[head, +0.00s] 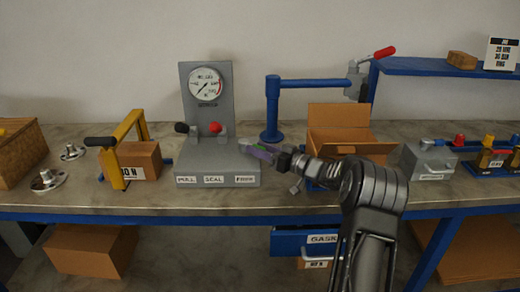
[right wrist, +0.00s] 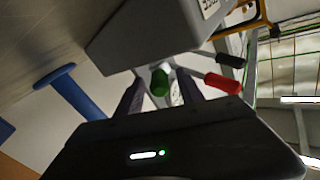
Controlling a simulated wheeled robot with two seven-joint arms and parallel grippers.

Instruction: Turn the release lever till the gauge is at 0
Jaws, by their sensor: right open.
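A grey test stand (head: 205,110) carries a round white gauge (head: 207,83) with a dark needle. The dial is too small to read surely. Its base bears labels that seem to read PULL, SEAL and FREE. A black knob (head: 181,127) and a red knob (head: 215,128) stand above the first two. A green-ended lever (right wrist: 159,82) is at the right, by the third label. My right gripper (head: 258,150) is open at the stand's right side; in the right wrist view the green end lies between its fingers, with no clear grip. My left gripper is out of view.
A blue post with an arm (head: 272,105) and an open cardboard box (head: 338,122) stand right of the test stand. A yellow frame (head: 120,145) with a black handle and a box (head: 140,160) are at left. A grey lidded case (head: 427,158) is at right.

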